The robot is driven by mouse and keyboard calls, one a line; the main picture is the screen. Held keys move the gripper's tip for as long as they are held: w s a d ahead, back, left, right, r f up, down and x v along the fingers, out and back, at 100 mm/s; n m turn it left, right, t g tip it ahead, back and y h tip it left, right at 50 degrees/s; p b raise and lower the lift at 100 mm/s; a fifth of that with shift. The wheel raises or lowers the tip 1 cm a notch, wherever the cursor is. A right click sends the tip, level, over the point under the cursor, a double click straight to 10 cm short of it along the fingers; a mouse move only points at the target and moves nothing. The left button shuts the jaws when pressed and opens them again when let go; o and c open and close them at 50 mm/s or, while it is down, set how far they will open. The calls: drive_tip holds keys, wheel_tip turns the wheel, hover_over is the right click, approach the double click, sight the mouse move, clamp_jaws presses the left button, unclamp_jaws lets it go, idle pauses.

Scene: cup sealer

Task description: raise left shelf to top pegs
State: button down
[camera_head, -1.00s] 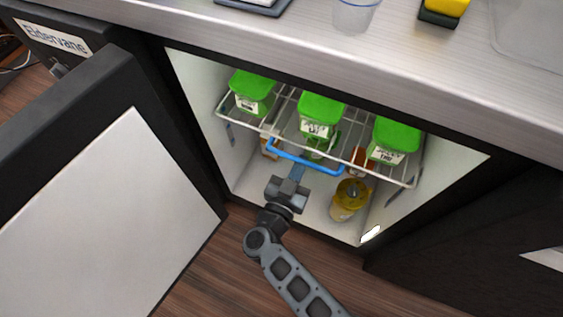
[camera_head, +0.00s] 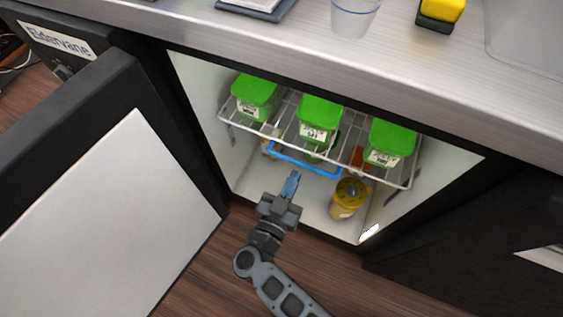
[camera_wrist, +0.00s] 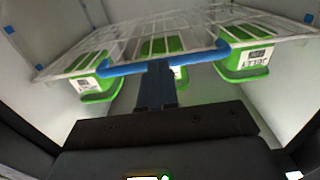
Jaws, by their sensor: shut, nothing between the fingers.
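The wire shelf (camera_head: 268,131) hangs inside the open left compartment, with three green-lidded tubs (camera_head: 256,95) on it. A blue handle bar (camera_head: 300,163) runs along its front edge; in the wrist view the blue bar (camera_wrist: 118,68) crosses above my fingers. My gripper (camera_head: 291,184) is shut and empty, just in front of and below the bar. In the wrist view my gripper (camera_wrist: 157,85) points up near the bar; whether it touches cannot be told. Blue marks (camera_wrist: 38,68) show on the compartment walls. The shelf's supports are not clear.
The open door (camera_head: 105,215) blocks the left side. The steel counter (camera_head: 290,45) overhangs the compartment.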

drive_tip(key=shift+v, duration=1.05)
drive_tip(key=shift+f, duration=0.1)
drive_tip(key=s+a+f+b, duration=0.1)
drive_tip(key=s+a+f, duration=0.1)
drive_tip(key=s, duration=0.3)
drive_tip(key=shift+s, duration=0.3)
drive_tip(key=s+d+r+n+y+p, duration=0.1)
drive_tip(key=s+d+r+y+p, duration=0.1)
drive_tip(key=s+d+r, duration=0.5)
drive_tip(key=s+d+r+n+g+y+p, duration=0.1)
drive_tip(key=s+d+r+p, duration=0.3)
drive_tip(key=r, duration=1.2)
drive_tip(key=s+d+r+n+g+y+p, duration=0.1)
drive_tip(key=s+d+r+n+y+p, duration=0.1)
drive_tip(key=s+d+r, duration=1)
drive_tip(key=shift+d+r+y+p, duration=0.35)
drive_tip(key=shift+y+p, duration=0.25)
drive_tip(key=shift+p, duration=0.45)
